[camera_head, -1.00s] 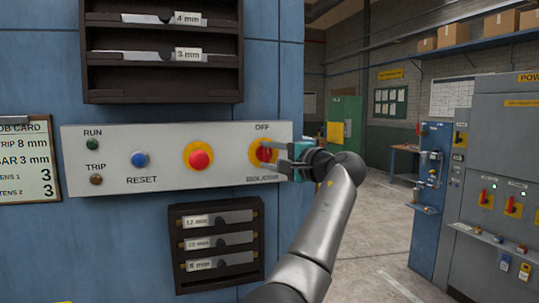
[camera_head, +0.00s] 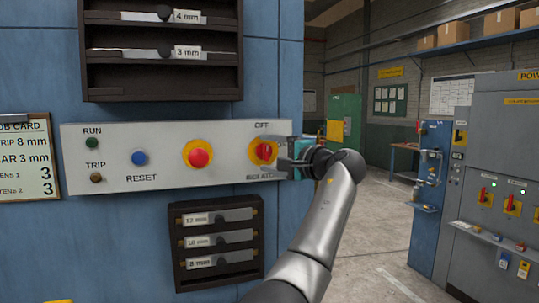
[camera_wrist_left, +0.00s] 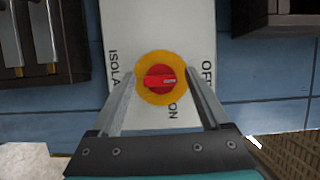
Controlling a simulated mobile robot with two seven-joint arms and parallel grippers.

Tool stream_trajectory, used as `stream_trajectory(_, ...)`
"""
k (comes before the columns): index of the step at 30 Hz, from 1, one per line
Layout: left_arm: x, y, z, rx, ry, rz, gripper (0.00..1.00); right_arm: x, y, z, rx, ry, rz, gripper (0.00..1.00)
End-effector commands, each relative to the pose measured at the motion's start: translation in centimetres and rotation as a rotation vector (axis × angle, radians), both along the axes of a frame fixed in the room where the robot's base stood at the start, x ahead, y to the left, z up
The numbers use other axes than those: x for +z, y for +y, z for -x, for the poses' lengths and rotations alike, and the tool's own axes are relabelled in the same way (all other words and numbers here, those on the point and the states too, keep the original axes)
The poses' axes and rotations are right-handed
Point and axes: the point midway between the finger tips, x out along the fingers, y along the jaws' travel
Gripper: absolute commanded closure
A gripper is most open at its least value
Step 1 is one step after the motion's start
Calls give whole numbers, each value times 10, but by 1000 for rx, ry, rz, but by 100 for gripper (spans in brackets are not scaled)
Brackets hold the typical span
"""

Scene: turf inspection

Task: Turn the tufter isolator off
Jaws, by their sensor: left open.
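The tufter isolator (camera_head: 263,151) is a red rotary handle on a yellow disc at the right end of the pale control panel (camera_head: 115,184). In the head view the bar stands upright, in line with OFF above. My left gripper (camera_head: 279,154) is open and empty just right of the isolator. In the wrist view its fingers (camera_wrist_left: 159,86) lie either side of the disc, apart from the handle. My right gripper is not in view.
A red push button on yellow (camera_head: 199,153) and a blue RESET button (camera_head: 139,158) sit left on the same panel. Dark racks stand above (camera_head: 163,88) and below (camera_head: 191,269). A grey power cabinet (camera_head: 488,142) is at the right, with open floor before it.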

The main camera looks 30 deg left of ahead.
Motion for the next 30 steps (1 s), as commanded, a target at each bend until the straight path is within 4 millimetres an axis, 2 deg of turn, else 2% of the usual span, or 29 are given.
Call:
stream_trajectory(4,-1,-8,2,-1,0,-1,20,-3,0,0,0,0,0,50)
stream_trajectory(7,-1,-23,7,-3,-2,0,20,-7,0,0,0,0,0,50)
stream_trajectory(15,-2,-85,27,-5,-2,1,20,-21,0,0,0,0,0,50)
stream_trajectory(21,0,-123,40,-3,-1,0,20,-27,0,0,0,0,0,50)
stream_trajectory(25,0,-138,44,-2,0,0,20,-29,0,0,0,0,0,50)
stream_trajectory(30,1,-145,47,-1,0,0,20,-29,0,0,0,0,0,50)
